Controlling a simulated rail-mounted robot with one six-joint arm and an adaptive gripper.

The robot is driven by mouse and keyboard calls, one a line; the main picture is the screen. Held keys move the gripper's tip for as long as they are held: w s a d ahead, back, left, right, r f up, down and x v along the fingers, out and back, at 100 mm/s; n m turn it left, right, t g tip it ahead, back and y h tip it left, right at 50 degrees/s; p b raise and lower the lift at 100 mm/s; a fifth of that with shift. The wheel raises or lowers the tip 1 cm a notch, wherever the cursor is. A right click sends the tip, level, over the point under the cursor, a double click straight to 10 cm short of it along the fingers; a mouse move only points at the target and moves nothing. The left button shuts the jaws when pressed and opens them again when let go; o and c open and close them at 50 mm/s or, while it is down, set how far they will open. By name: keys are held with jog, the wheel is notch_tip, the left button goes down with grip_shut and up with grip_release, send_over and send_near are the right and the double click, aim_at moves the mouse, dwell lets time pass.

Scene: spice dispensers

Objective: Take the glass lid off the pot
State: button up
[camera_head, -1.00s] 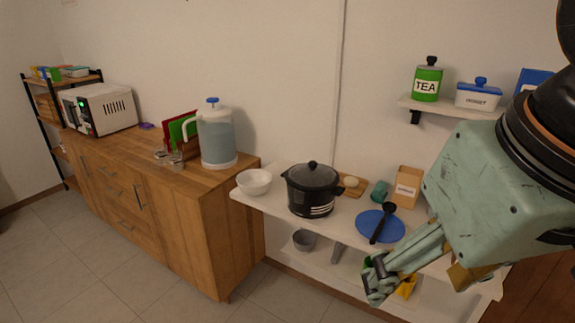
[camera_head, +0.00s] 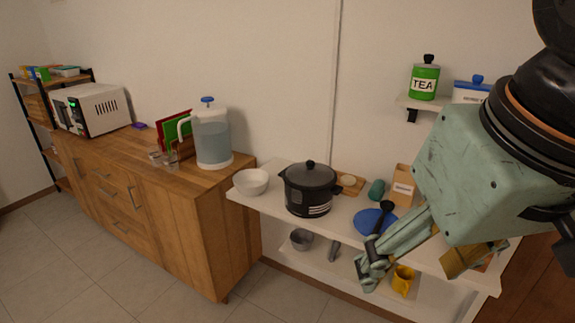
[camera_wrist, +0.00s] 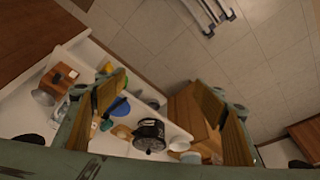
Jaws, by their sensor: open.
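The black pot (camera_head: 308,195) stands on the white shelf, with its dark glass lid (camera_head: 310,174) and round black knob on top. The pot also shows small in the wrist view (camera_wrist: 150,136), seen between my fingers and well beyond them. My gripper (camera_head: 366,272) hangs in front of the shelf, to the right of the pot and lower in the picture, apart from it. In the wrist view my gripper (camera_wrist: 172,105) has its two fingers spread wide with nothing between them.
On the white shelf (camera_head: 262,202) a white bowl (camera_head: 251,182) stands left of the pot. A blue plate (camera_head: 370,222) with a black ladle, a teal object (camera_head: 376,190) and a cardboard box (camera_head: 404,185) stand to the right. A wooden cabinet (camera_head: 180,215) with a water dispenser (camera_head: 211,137) adjoins the left.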

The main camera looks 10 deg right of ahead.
jog(key=w+r+m+p, duration=0.3)
jog(key=w+r+p, duration=0.35)
jog(key=w, duration=0.95)
jog(key=m+g+p, duration=0.4)
jog(key=m+p, duration=0.4)
jog(key=p, duration=0.4)
send_over(310, 161)
notch_tip(310, 161, down, 10)
jog(key=shift+s+r, duration=0.15)
jog(key=shift+s, duration=0.05)
jog(key=shift+d, duration=0.1)
jog(key=shift+f, duration=4.25)
jog(key=shift+f, duration=0.15)
jog(key=shift+f, duration=2.5)
